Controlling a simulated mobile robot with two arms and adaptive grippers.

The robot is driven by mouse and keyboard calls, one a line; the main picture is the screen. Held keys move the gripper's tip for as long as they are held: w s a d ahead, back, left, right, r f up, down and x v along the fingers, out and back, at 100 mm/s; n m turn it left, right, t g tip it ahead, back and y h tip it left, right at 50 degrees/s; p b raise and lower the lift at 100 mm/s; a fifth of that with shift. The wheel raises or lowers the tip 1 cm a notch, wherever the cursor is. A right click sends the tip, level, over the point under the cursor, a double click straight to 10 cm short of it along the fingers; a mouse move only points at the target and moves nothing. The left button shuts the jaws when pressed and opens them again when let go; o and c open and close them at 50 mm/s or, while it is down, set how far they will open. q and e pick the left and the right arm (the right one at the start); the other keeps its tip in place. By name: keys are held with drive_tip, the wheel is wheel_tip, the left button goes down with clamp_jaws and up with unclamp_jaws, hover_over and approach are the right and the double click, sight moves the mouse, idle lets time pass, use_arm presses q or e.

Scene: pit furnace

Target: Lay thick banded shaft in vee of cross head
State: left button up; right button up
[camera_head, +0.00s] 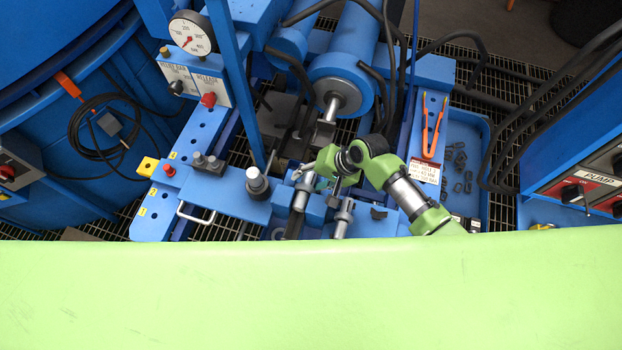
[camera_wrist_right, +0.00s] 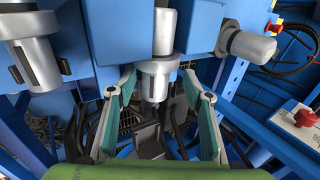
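A grey shaft with a wider collar (camera_head: 302,193) stands in the blue block near the middle. In the right wrist view this shaft (camera_wrist_right: 158,68) is between my right gripper's fingertips (camera_wrist_right: 157,80), which are spread apart with gaps on both sides. In the head view my right gripper (camera_head: 311,173) is close beside that shaft's upper end. A second grey collared shaft (camera_head: 343,217) stands just to its right and also shows in the right wrist view (camera_wrist_right: 35,62). I cannot tell surely which is the thick banded one. The cross head's vee is not clearly visible. My left gripper is not in view.
A blue ram cylinder (camera_head: 352,50) with a grey rod and dark hoses is behind. A gauge (camera_head: 191,33) and valve panel are at left. A blue tray (camera_head: 468,150) with small dark parts is at right, near orange-handled tongs (camera_head: 433,127).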

drive_tip(key=shift+s+d+f, duration=0.15)
drive_tip(key=shift+s+f, duration=0.05)
drive_tip(key=shift+f, duration=0.1)
drive_tip(key=v, duration=1.2)
drive_tip(key=shift+r, duration=0.25)
drive_tip(key=shift+w, duration=0.1)
